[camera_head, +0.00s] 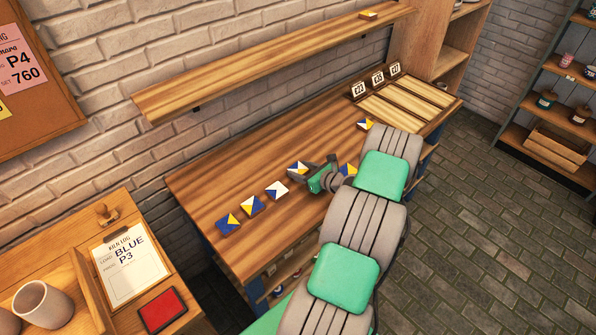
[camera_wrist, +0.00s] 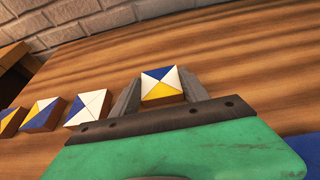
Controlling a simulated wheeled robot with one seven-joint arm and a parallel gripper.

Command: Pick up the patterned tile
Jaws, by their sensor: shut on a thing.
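A patterned tile (camera_wrist: 161,84) with blue, white and yellow triangles sits between the fingers of my gripper (camera_wrist: 158,90), which is shut on it. In the head view this tile (camera_head: 297,168) is at the fingertips of my gripper (camera_head: 308,172), over the wooden table. I cannot tell whether it touches the tabletop. Several similar tiles lie in a row to its left: a blue and white one (camera_head: 277,190), another patterned one (camera_head: 252,204) and a mostly blue and yellow one (camera_head: 228,225). Another tile (camera_head: 347,169) shows partly behind my arm.
The wooden table (camera_head: 225,181) stands against a brick wall. A slotted rack (camera_head: 405,107) with number cards is at its right end, with a tile (camera_head: 365,124) near it. A wall shelf (camera_head: 270,58) hangs above. A side desk (camera_head: 85,242) is at left.

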